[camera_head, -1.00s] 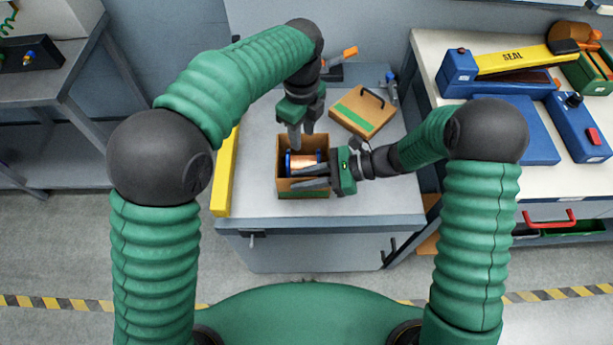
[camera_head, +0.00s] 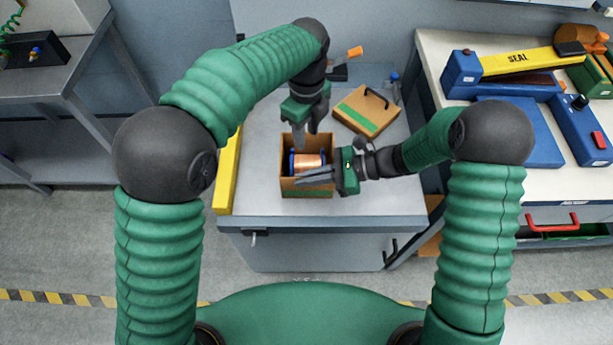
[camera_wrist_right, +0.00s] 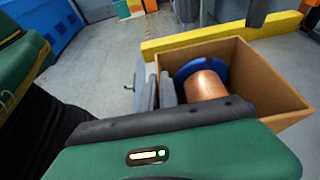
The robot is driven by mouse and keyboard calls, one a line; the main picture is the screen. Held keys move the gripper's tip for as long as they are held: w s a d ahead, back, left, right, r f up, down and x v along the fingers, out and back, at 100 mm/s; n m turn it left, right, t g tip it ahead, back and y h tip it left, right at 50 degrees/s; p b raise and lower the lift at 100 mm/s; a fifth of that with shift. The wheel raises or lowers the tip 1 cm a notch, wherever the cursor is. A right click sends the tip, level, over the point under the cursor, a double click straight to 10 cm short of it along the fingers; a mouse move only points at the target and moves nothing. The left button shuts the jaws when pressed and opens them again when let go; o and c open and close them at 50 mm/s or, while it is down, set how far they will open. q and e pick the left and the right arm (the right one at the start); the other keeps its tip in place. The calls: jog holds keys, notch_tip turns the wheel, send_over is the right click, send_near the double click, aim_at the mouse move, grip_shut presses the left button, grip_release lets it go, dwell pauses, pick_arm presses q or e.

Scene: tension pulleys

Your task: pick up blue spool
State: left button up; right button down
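The blue spool (camera_head: 308,161), with blue end discs and copper winding, lies in an open cardboard box (camera_head: 308,193) on the grey table. In the right wrist view its copper winding (camera_wrist_right: 206,85) and one blue disc show inside the box (camera_wrist_right: 268,80). My left gripper (camera_head: 306,138) is open and empty, pointing down at the box's back edge. Its fingers also show at the top of the right wrist view (camera_wrist_right: 222,14). My right gripper (camera_head: 300,180) comes from the right, with its fingers slightly apart over the box's front part, in front of the spool. It holds nothing.
A flat cardboard piece with a green stripe and dark handle (camera_head: 366,110) lies behind the box to the right. A yellow bar (camera_head: 229,170) runs along the table's left edge. A bench with a blue and yellow sealer (camera_head: 510,64) stands at the right.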

aim_at(307, 160)
pick_arm(q)
jog(key=o, duration=0.4)
jog(key=shift+c, duration=0.2)
jog(key=shift+o, duration=1.4)
jog(key=shift+w+n, duration=0.1)
jog(key=shift+n, duration=0.9)
jog(key=o, duration=0.5)
jog(key=n, duration=0.5)
jog(key=shift+w+r, duration=0.1)
jog(key=shift+w, duration=0.1)
jog(key=shift+c, duration=0.2)
jog(key=shift+o, duration=0.7)
jog(key=n, duration=0.3)
jog(key=shift+w+r+n+g, duration=0.1)
jog(key=shift+w+n+g, duration=0.05)
jog(key=shift+n+g, duration=0.25)
jog(key=f+n, duration=0.4)
jog(key=n, duration=0.1)
jog(key=f+n, duration=0.3)
jog(key=n, duration=0.1)
jog(key=s+f+n+g, duration=0.1)
jog(key=f+n, duration=0.3)
jog(key=n, duration=0.1)
jog(key=shift+s+d+f+n, duration=0.1)
jog(key=shift+f+n, duration=0.2)
jog(key=shift+r, duration=0.15)
jog(key=c, duration=1.8)
